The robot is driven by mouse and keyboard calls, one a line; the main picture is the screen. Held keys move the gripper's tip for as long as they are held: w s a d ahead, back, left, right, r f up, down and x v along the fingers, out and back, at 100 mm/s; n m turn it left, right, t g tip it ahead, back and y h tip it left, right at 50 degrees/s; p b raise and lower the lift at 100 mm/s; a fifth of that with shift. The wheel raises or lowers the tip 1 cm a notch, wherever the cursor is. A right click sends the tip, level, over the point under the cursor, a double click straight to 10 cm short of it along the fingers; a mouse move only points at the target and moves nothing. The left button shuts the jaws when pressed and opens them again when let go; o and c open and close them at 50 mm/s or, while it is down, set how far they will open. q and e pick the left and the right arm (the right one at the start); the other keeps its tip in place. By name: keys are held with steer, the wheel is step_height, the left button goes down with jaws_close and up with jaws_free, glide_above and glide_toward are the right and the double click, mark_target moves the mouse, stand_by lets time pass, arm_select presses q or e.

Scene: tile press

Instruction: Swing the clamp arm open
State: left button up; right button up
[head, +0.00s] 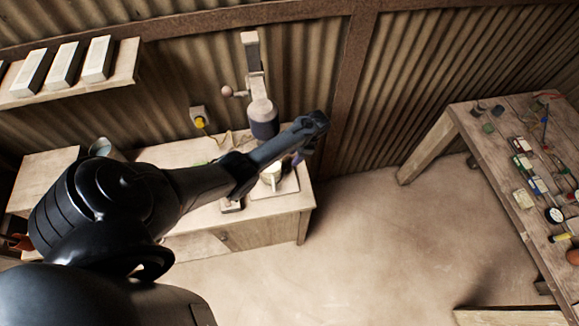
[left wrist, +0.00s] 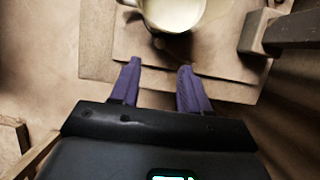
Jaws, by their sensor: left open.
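A press-like device (head: 262,108) stands at the back of the wooden cabinet, with a dark cylindrical part and a pale upright arm (head: 251,52) rising above it. A small round knob (head: 227,91) sticks out on its left. I cannot tell for sure which part is the clamp arm. My left gripper (head: 297,159) is over the right end of the cabinet, in front of the device. Its purple fingers (left wrist: 160,68) are apart and empty in the left wrist view. A cream cup-like vessel (left wrist: 173,12) is just beyond the fingertips; it is partly hidden by my arm in the head view (head: 271,174).
The cabinet top (head: 285,207) holds a board under the cup. A shelf (head: 75,93) with several pale blocks hangs at left. A yellow plug (head: 200,122) is on the corrugated wall. A workbench (head: 500,165) with many small tools stands at right. Open floor lies between.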

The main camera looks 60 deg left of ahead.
mark_target(285, 169)
arm_select(q)
steer(key=b+x, duration=0.5)
steer(key=x, duration=0.3)
steer(key=shift+f, duration=0.2)
steer(key=shift+c, duration=0.4)
jaws_close()
steer(key=shift+s, duration=0.1)
